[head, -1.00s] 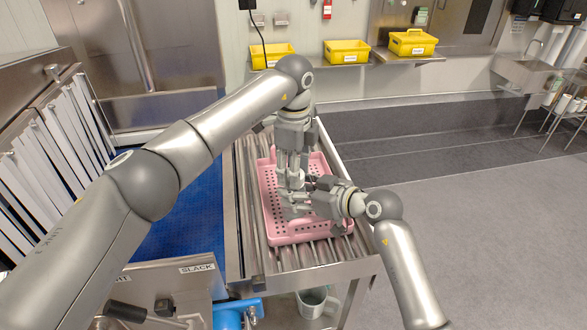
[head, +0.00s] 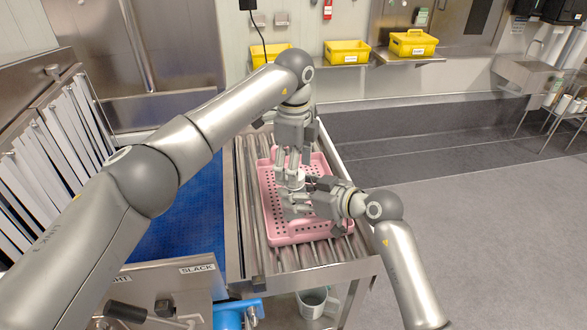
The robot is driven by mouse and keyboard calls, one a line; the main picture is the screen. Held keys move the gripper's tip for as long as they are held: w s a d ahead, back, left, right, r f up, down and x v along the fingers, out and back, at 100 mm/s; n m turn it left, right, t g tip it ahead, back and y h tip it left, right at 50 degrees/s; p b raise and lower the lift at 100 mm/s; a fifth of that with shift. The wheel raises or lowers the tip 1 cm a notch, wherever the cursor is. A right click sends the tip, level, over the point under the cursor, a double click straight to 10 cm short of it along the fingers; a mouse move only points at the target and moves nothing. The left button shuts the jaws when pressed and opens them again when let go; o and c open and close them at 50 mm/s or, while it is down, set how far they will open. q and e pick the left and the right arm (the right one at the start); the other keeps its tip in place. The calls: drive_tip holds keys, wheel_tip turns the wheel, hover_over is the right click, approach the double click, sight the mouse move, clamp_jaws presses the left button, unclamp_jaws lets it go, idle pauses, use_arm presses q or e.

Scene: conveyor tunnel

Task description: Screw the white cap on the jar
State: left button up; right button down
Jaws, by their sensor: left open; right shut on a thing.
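The white cap (head: 296,176) shows as a small pale shape over the pink tray. The jar is mostly hidden by my grippers, just below the cap; I cannot tell whether the cap is straight or threaded on. My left gripper (head: 293,171) points down from above with its fingers apart, open around or just above the cap. My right gripper (head: 298,203) comes in from the right and is shut on the jar, low over the tray.
The pink perforated tray (head: 272,218) lies on the metal roller conveyor (head: 248,205). A blue belt (head: 190,220) is to its left. Yellow bins (head: 347,52) stand on a back shelf. The floor at right is clear.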

use_arm(q)
wheel_tip(320, 180, up, 3)
drive_tip(key=shift+r, duration=0.2)
drive_tip(key=shift+c, duration=0.4)
drive_tip(key=shift+r, duration=0.2)
drive_tip(key=shift+c, duration=1)
drive_tip(key=shift+r+n, duration=1)
drive_tip(key=shift+r, duration=0.55)
drive_tip(key=shift+f, duration=4.05)
